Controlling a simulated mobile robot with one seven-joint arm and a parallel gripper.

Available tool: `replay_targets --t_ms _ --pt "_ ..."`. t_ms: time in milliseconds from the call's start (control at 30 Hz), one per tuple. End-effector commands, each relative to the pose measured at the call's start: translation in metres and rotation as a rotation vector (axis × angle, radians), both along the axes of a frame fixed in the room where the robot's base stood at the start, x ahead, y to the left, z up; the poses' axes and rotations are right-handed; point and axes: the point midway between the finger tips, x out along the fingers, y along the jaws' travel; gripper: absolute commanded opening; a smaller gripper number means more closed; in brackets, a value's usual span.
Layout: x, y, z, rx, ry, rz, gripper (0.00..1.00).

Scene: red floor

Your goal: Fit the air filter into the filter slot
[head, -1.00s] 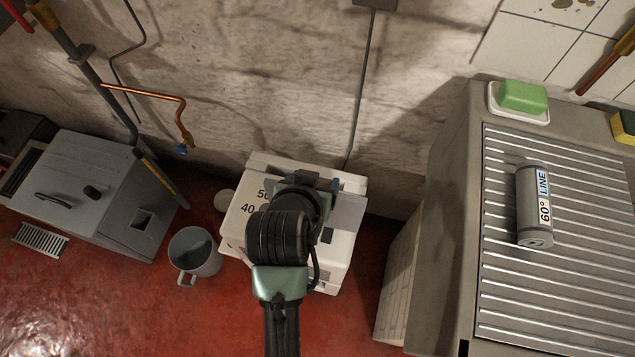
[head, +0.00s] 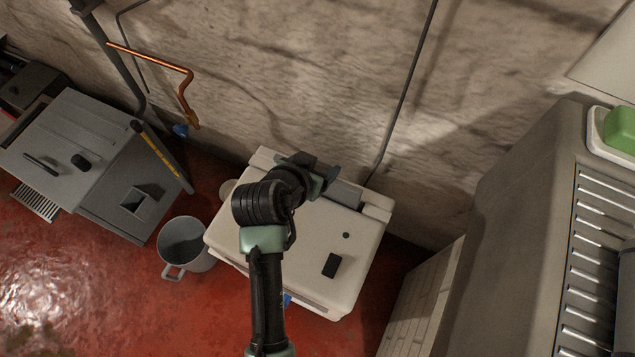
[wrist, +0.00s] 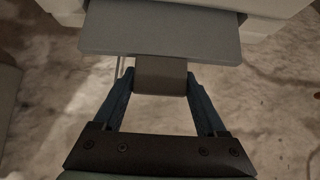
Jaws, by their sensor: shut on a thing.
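The air filter is a flat grey panel (wrist: 160,38) with a darker tab (wrist: 160,75). My gripper (wrist: 160,82) is shut on that tab, a blue finger at each side. In the head view my gripper (head: 322,178) is at the back edge of the white machine (head: 340,235), and the grey filter (head: 343,193) shows just right of it, along the gap in the machine's back rim. In the wrist view the panel's far edge meets a pale body (wrist: 185,6). The slot opening is hidden, so how deep the filter sits cannot be told.
A grey mug-like bucket (head: 186,247) stands on the red floor left of the machine. A grey box unit (head: 95,165) is further left. A ribbed-top counter (head: 520,220) with a green soap bar (head: 622,128) is at right. The stone wall (head: 330,70) rises close behind.

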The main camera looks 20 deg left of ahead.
Motion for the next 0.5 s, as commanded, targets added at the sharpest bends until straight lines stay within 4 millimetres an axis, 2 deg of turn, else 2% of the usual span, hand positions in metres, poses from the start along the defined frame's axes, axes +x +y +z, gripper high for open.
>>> replay_targets --t_ms 33,333,500 --pt "0.0 0.0 -0.013 -0.001 0.0 0.0 0.0" --pt "0.0 0.0 -0.038 0.0 -0.001 0.0 0.0" --pt "0.0 0.0 -0.063 -0.001 0.0 0.001 0.0"
